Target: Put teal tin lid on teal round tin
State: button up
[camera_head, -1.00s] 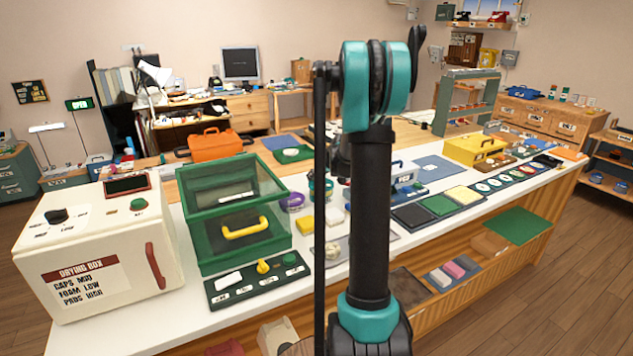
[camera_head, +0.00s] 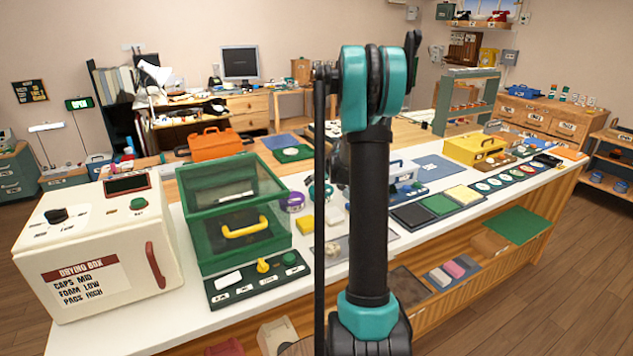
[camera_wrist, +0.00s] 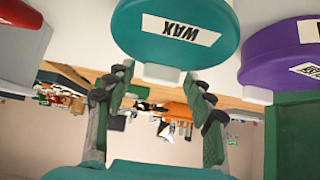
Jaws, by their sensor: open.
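A teal round piece labelled WAX (camera_wrist: 178,35) fills the upper middle of the wrist view, which appears upside down. A white tab (camera_wrist: 157,72) sticks out from its edge. My gripper (camera_wrist: 158,77) is open, its two fingers apart on either side of that tab; I cannot tell whether they touch it. In the head view a bit of teal round tin (camera_head: 328,192) shows beside my arm, which hides the rest and my gripper. I cannot tell tin and lid apart.
A purple round tin (camera_head: 292,203) stands close by, also in the wrist view (camera_wrist: 285,50). A green glass-sided box (camera_head: 235,215) with a yellow handle and a cream drying box (camera_head: 95,250) stand to the left. A yellow block (camera_head: 306,222) lies in front.

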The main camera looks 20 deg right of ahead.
jog(key=v, duration=1.2)
jog(key=shift+r, duration=0.1)
